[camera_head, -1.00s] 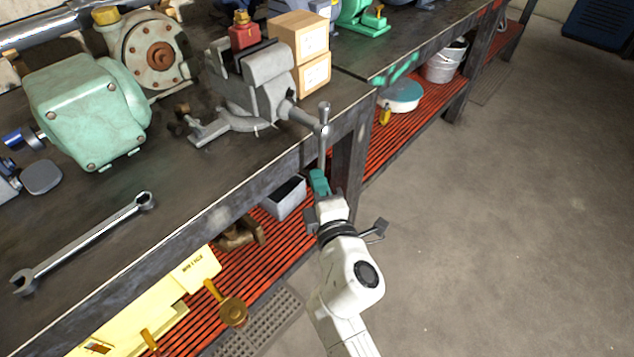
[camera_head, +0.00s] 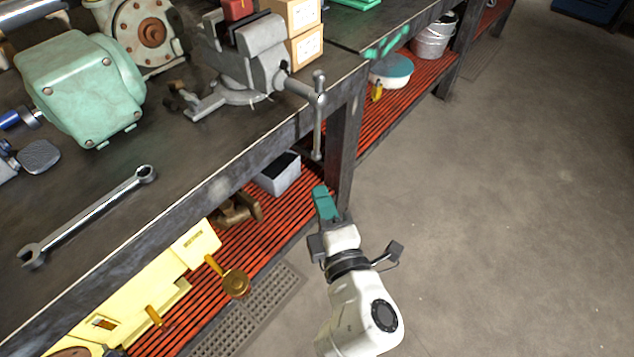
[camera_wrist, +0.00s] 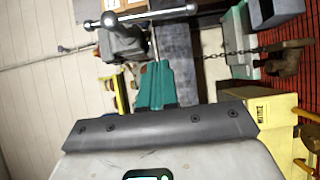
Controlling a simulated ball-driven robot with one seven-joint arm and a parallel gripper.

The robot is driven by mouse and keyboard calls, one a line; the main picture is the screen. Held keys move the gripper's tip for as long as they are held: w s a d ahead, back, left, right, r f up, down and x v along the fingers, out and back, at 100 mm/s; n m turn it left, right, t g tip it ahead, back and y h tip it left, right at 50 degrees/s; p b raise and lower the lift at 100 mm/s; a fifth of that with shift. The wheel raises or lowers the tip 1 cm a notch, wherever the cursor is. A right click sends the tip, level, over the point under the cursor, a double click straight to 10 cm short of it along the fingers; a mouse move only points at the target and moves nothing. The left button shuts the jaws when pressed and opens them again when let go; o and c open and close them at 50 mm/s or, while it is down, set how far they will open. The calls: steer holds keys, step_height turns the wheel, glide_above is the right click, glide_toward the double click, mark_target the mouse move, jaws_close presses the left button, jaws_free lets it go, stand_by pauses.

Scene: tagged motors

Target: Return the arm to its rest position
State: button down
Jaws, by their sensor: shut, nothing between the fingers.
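My gripper (camera_head: 325,203) is in the lower middle of the head view, in front of the workbench edge, with my white arm reaching up to it from the bottom. Its teal fingers are closed together with nothing between them. In the wrist view the teal fingers (camera_wrist: 156,84) point up the picture toward the vise (camera_wrist: 124,40). My gripper is apart from the bench, below the vise handle (camera_head: 318,120) in the head view.
The workbench (camera_head: 200,165) carries a green motor (camera_head: 80,90), a wrench (camera_head: 85,215) and the grey vise (camera_head: 250,60). The red slatted shelf (camera_head: 290,220) below holds a grey bin (camera_head: 278,174) and a yellow machine (camera_head: 140,290). Open floor (camera_head: 510,220) lies to the right.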

steer(key=shift+s, duration=0.25)
steer(key=shift+d, duration=0.1)
steer(key=s+d+f+m+g+h+p, duration=0.1)
steer(key=s+d+f+m+g+h, duration=0.15)
steer(key=d+m, duration=0.4)
steer(key=s+d+f+m+g+h+p, duration=0.1)
steer(key=d+f+m+g+h, duration=0.15)
steer(key=d, duration=0.65)
steer(key=s+d+f+m+g+h+p, duration=0.1)
steer(key=s+d+f+m+g+h, duration=0.15)
steer(key=d+m+h, duration=0.4)
steer(key=s+d+f+m+g+y, duration=0.1)
steer(key=s+m+g+y, duration=0.1)
steer(key=s, duration=0.4)
steer(key=s+d+f+m+g+y+p, duration=0.1)
steer(key=s+d+f+m+g, duration=0.1)
steer(key=s, duration=0.4)
steer(key=s+d+f+m+g+y+p, duration=0.1)
steer(key=s+d+f+m+g+y, duration=0.1)
steer(key=s+g, duration=0.2)
steer(key=s, duration=0.3)
steer(key=shift+d+f+g+y, duration=0.15)
steer(key=shift+f+g+y, duration=0.05)
steer(key=shift+g+y, duration=0.15)
steer(key=shift+s+m, duration=0.1)
steer(key=shift+m, duration=0.15)
